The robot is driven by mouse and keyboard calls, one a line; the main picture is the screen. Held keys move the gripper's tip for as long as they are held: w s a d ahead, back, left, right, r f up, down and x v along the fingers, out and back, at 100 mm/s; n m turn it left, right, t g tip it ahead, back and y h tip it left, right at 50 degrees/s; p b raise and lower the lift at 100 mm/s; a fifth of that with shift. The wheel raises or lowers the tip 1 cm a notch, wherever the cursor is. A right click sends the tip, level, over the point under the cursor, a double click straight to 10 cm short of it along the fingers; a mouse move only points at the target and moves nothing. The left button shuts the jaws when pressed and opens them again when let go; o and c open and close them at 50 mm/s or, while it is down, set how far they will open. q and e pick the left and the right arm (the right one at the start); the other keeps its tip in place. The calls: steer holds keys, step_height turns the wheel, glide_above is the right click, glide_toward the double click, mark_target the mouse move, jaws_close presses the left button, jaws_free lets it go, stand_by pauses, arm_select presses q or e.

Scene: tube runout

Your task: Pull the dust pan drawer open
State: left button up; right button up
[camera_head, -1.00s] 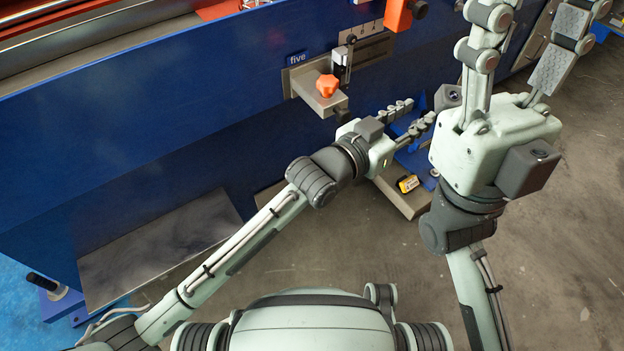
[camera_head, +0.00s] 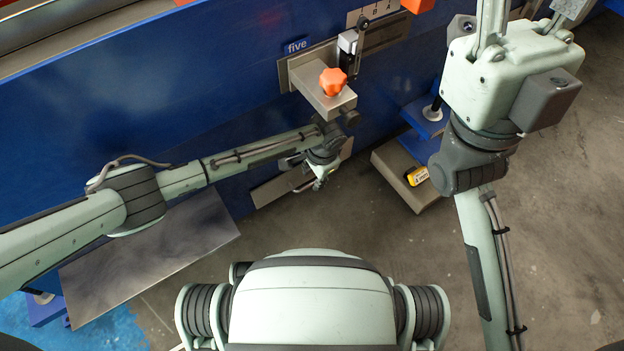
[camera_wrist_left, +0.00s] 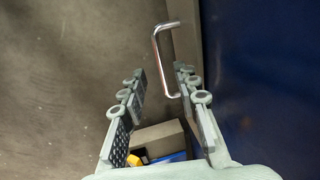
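The dust pan drawer shows in the head view as a low grey front (camera_head: 268,192) under the blue machine, partly hidden by my left arm. Its bare metal bar handle (camera_wrist_left: 157,45) shows in the left wrist view, standing off a grey front (camera_wrist_left: 184,42). My left gripper (camera_wrist_left: 159,76) is open and empty. Its two fingers point at the handle, whose near end appears between the fingertips; contact cannot be told. In the head view the left gripper (camera_head: 322,180) is low beside the drawer, foreshortened. My right gripper (camera_head: 528,14) is raised at upper right, fingers spread, tips cut off.
A grey block with an orange knob (camera_head: 333,82) juts from the machine above my left gripper. A grey foot plate (camera_head: 398,172) with a yellow-labelled item (camera_head: 417,176) stands to the right. A flat metal sheet (camera_head: 150,258) lies left. Concrete floor (camera_head: 330,225) in front is clear.

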mark_target(311, 183)
arm_select(q)
steer(key=shift+w+a+f+b, duration=0.15)
steer(key=shift+f+b, duration=0.15)
steer(key=shift+f, duration=0.6)
steer(key=shift+w+a+f+b, duration=0.15)
steer(key=shift+f+b, duration=0.15)
steer(key=shift+f, duration=0.55)
steer(key=shift+d, duration=0.15)
jaws_close()
